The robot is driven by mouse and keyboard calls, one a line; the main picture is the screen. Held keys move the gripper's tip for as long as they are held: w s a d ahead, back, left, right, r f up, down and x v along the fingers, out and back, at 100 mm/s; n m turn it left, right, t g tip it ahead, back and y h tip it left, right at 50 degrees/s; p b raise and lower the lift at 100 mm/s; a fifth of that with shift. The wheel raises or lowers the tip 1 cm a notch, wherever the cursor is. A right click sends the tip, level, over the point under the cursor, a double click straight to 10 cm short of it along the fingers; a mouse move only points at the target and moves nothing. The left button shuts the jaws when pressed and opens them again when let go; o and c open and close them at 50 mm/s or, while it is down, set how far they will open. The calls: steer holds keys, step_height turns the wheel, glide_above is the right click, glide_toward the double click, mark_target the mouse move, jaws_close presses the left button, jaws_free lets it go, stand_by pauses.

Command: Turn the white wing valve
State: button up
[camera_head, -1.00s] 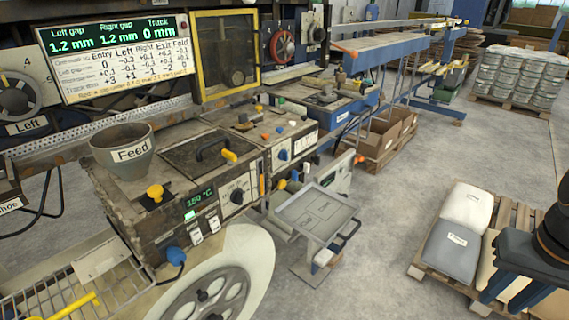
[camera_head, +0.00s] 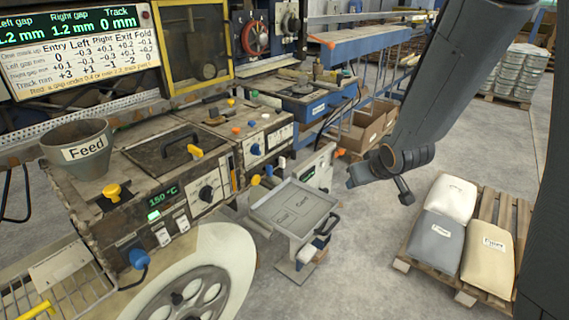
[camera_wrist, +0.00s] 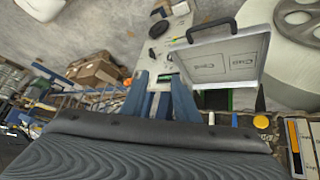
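A small white piece (camera_head: 282,162) shows beside blue and yellow knobs on the side of the machine, behind the tray. It may be the white wing valve, but its shape is too small to make out. In the wrist view a small white piece (camera_wrist: 212,118) sits near blue and yellow ones. My gripper (camera_head: 356,175) hangs in the air to the right of the tray, apart from the machine. In the wrist view my gripper (camera_wrist: 160,80) shows two blue fingers, spread apart with nothing held between them.
A grey tray (camera_head: 262,209) with a dark handle juts out from the machine. A large pale wheel (camera_head: 240,255) stands below the heated box with the feed funnel (camera_head: 82,162). A pallet with sacks (camera_head: 440,240) is at right. Open floor lies between tray and pallet.

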steer(key=w+a+f+n+t+y+b, duration=0.25)
steer(key=w+a+n+y, duration=0.2)
steer(key=w+a, duration=0.35)
steer(key=n+y, duration=0.2)
steer(key=y, duration=0.7)
glide_toward(284, 159)
steer(key=a, duration=0.1)
steer(key=shift+t, duration=0.25)
steer(key=p+x, duration=0.1)
steer(key=x, duration=0.7)
steer(key=shift+w+d+f, duration=0.1)
steer(key=shift+w, duration=0.2)
steer(key=shift+c, duration=0.3)
jaws_close()
